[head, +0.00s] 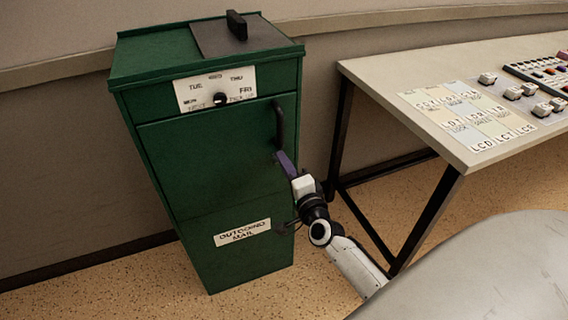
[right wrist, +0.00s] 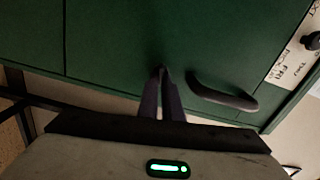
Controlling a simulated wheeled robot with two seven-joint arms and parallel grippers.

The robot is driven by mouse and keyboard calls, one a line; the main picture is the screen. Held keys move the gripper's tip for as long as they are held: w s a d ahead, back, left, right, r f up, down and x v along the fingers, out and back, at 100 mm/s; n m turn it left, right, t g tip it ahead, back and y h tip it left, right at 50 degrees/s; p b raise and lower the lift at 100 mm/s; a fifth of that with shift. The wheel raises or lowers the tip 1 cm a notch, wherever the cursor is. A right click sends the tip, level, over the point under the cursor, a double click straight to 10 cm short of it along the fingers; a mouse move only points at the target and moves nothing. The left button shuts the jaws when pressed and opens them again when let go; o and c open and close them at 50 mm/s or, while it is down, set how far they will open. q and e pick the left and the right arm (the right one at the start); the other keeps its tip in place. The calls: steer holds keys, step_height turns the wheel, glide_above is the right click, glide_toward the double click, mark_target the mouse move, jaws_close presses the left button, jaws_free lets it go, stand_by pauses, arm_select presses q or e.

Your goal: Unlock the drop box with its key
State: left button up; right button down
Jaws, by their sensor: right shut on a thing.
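The drop box (head: 210,160) is a tall green cabinet with a closed front door and a dark upright handle (head: 279,125). In the right wrist view the green door (right wrist: 120,50) fills most of the picture, with the handle (right wrist: 222,92) just right of the fingers. My right gripper (head: 281,157) is at the door's right edge, just below the handle. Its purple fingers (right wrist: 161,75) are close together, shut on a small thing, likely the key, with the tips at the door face. The key and keyhole are hidden by the fingers. My left gripper is not in view.
A weekday dial plate (head: 215,90) is above the door, and an "Outbound Mail" label (head: 242,233) is below. A slanted lid with a black knob (head: 236,25) tops the box. A desk (head: 385,92) with keys and switches stands at right, its dark legs near my right arm.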

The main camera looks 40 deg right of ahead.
steer(key=shift+f+m, duration=0.1)
steer(key=shift+m, duration=0.7)
steer(key=c, duration=1.9)
jaws_free()
steer(key=shift+c, duration=0.2)
steer(key=shift+s, duration=0.1)
steer(key=v, duration=1)
steer(key=shift+d, duration=0.1)
